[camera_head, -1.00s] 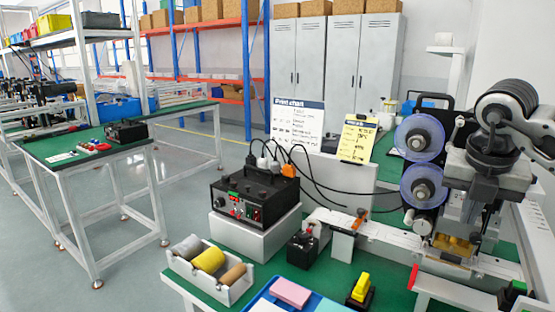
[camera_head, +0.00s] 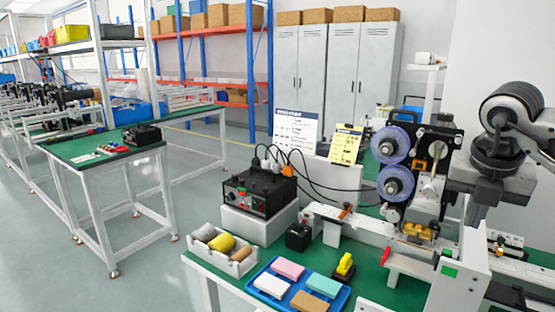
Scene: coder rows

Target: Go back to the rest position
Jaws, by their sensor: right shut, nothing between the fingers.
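My right arm comes in from the right edge. Its gripper (camera_head: 474,215) points down at the right, in front of the coder machine, shut and empty. The machine, with two blue-rimmed reels (camera_head: 393,182), stands just left of the gripper on a green-topped bench (camera_head: 377,292). From this view I cannot tell the exact gap between the gripper and the machine's white frame. My left gripper is not in view.
A blue tray (camera_head: 287,307) with several coloured blocks lies at the front of the bench. A white holder with rolls (camera_head: 238,268) and a black control box (camera_head: 259,192) stand left. Open floor (camera_head: 190,230) separates the bench from another green table (camera_head: 88,145).

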